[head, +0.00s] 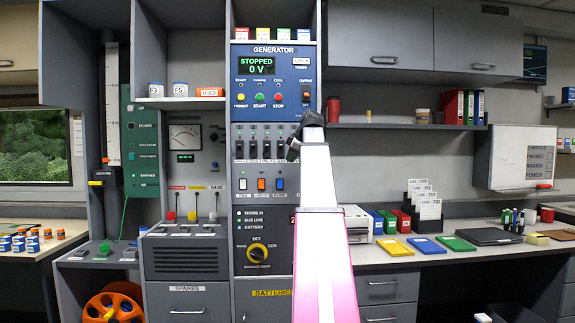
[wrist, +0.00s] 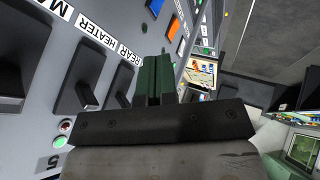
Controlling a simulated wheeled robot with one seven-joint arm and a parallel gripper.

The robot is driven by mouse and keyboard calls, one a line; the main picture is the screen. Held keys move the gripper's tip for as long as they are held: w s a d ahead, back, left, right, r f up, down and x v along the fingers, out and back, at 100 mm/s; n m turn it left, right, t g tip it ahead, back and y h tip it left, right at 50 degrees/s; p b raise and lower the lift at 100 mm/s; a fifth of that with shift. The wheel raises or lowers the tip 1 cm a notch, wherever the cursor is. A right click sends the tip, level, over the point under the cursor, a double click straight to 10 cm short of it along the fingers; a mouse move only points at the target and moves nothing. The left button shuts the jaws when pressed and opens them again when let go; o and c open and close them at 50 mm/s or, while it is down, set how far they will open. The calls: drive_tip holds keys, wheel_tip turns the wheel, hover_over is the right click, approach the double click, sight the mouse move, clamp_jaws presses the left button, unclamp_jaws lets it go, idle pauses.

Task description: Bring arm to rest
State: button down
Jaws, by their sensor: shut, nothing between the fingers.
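My arm (head: 322,250), white and pink, reaches up and forward from the bottom of the head view to the generator rack. Its dark end hides part of the rack's right side. In the wrist view my gripper (wrist: 158,80) has its green fingers together with nothing between them. It is close to the grey switch panel (wrist: 35,110) with large dark switches. A dark switch (wrist: 82,75) beside a label reading REAR HEATER is left of the fingers. I cannot tell whether the fingers touch the panel.
The generator panel (head: 257,80) reads STOPPED, 0 V. Several breakers (head: 252,148) sit below it, above coloured rocker switches. The right counter (head: 455,255) holds coloured folders, a card rack and a dark binder. An orange cable reel (head: 112,306) is low at left. A shelf (head: 400,126) juts out at right.

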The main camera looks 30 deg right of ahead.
drive_tip(key=shift+s+r, duration=0.15)
idle(0.4)
drive_tip(key=a+f+m+g, duration=0.15)
drive_tip(key=a+f, duration=0.45)
drive_tip(key=f, duration=0.7)
drive_tip(key=a+f+m+g, duration=0.1)
drive_tip(key=a+f+m, duration=0.3)
drive_tip(key=f, duration=1)
drive_tip(key=a+f+m+g, duration=0.1)
drive_tip(key=a+f, duration=0.6)
drive_tip(key=f, duration=0.6)
drive_tip(key=s+a+f+m+g, duration=0.1)
drive_tip(key=s+a+f, duration=0.4)
drive_tip(key=f, duration=0.4)
drive_tip(key=s+a+f+m+g+h, duration=0.1)
drive_tip(key=s+a+f+m, duration=0.1)
drive_tip(key=s+a+f, duration=0.3)
drive_tip(key=s+a+f+m+g+h, duration=0.1)
drive_tip(key=s+a+f, duration=0.4)
drive_tip(key=s+f, duration=0.5)
wheel_tip(320, 180, down, 5)
drive_tip(key=shift+s+a+r+m+g, duration=0.2)
drive_tip(key=shift+m+g, duration=0.25)
drive_tip(key=shift+m, duration=0.3)
